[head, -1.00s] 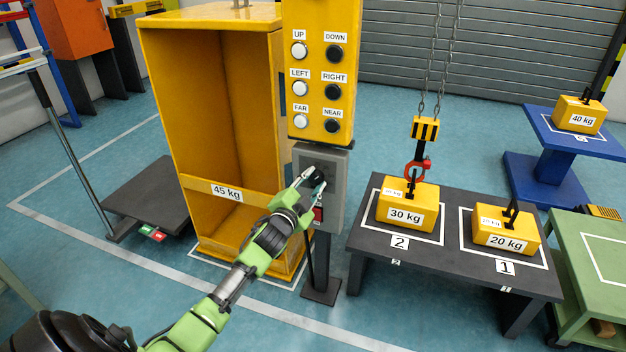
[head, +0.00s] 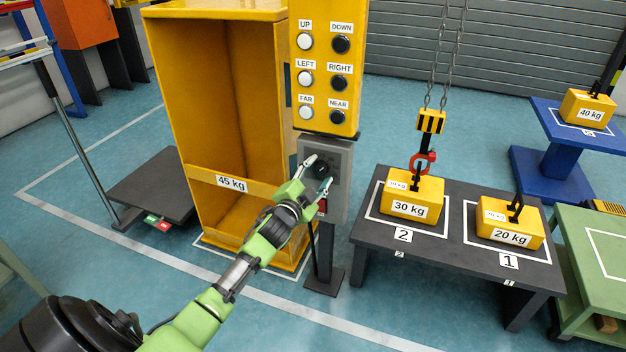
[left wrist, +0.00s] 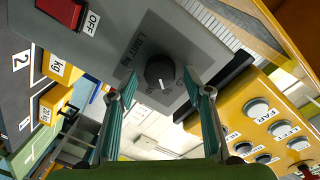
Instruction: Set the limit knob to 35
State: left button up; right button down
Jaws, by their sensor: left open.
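The limit knob (left wrist: 160,71) is a round black dial with a white pointer line on a grey control box, labelled "LIMIT kg". In the head view the knob (head: 321,170) sits on the upper part of the grey box (head: 338,196) below the yellow button panel. My left gripper (head: 318,171) is in front of the box with its fingers spread. In the left wrist view the two fingertips (left wrist: 162,92) stand apart on either side of the knob, with gaps; I cannot tell how near they are in depth. The scale numbers are partly hidden. My right gripper is not in view.
A red OFF switch (left wrist: 62,12) is beside the knob on the same box. The yellow panel (head: 327,65) with several buttons is just above. A yellow frame marked 45 kg (head: 231,182) stands left. A dark table (head: 455,262) with 30 kg and 20 kg weights stands right.

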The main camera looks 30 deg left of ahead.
pick_arm(q)
jog(key=s+d, duration=0.2)
jog(key=s, duration=0.9)
jog(key=shift+s+r, duration=0.25)
jog(key=shift+s, duration=0.05)
jog(key=shift+d, duration=0.1)
